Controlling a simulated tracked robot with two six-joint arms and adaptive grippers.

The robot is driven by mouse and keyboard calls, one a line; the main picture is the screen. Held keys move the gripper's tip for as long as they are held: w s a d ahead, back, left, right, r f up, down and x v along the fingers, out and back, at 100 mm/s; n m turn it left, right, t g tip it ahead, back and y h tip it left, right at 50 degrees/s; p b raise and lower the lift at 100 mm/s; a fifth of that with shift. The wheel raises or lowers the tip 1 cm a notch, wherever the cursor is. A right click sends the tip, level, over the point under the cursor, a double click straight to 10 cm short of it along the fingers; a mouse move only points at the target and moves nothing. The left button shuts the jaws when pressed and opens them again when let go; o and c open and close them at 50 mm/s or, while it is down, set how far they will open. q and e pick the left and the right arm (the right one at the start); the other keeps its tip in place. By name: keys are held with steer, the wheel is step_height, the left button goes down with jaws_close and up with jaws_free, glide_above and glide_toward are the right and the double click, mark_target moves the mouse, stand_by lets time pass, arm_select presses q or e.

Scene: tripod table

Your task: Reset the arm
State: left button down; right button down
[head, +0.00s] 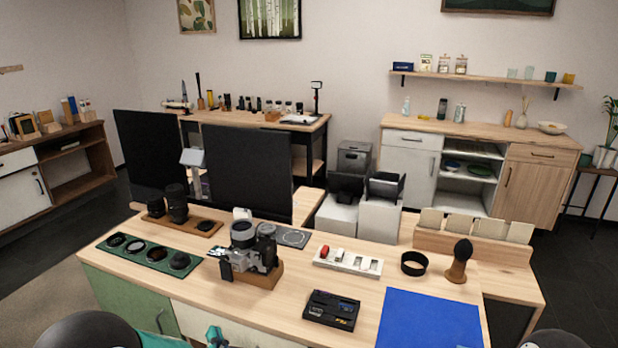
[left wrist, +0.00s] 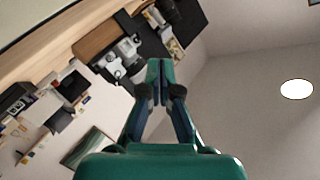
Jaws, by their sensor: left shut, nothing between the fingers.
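My left gripper (head: 215,337) shows as a teal tip at the bottom edge of the head view, in front of the desk's near side and below its top. In the left wrist view the left gripper (left wrist: 158,70) has its fingertips together with nothing between them. The camera (head: 249,252) on its wooden stand (head: 262,278) sits on the desk beyond the gripper, apart from it. The camera also shows beyond the fingertips in the left wrist view (left wrist: 127,52). My right gripper does not show.
The desk holds a green lens tray (head: 137,254), a black card case (head: 331,310), a blue mat (head: 428,320), a white battery holder (head: 347,262), a black ring (head: 414,264) and a brush (head: 459,262). Two dark monitors (head: 248,175) stand behind. Bare desktop lies around the case.

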arm_select(q)
steer(key=s+a+f+g+h, duration=0.2)
steer(key=s+f+g, duration=0.1)
steer(key=f, duration=0.7)
steer(key=s+a+f+g+h, duration=0.2)
steer(key=s+a+f, duration=0.1)
steer(key=f, duration=0.7)
steer(key=s+d+f+n+g+h, duration=0.1)
steer(key=s+d+f+g+h, duration=0.1)
steer(key=s, duration=0.4)
steer(key=s+d+f+n+g+h, duration=0.1)
steer(key=s+d+f+g+h, duration=0.1)
steer(key=s+d+g+h, duration=0.1)
steer(key=s+d+f+n+g+h, duration=0.2)
steer(key=s+d, duration=0.4)
steer(key=s, duration=0.3)
steer(key=shift+d+f+g+h, duration=0.35)
steer(key=shift+f+g, duration=0.25)
steer(key=shift+g, duration=0.3)
steer(key=shift+w, duration=0.15)
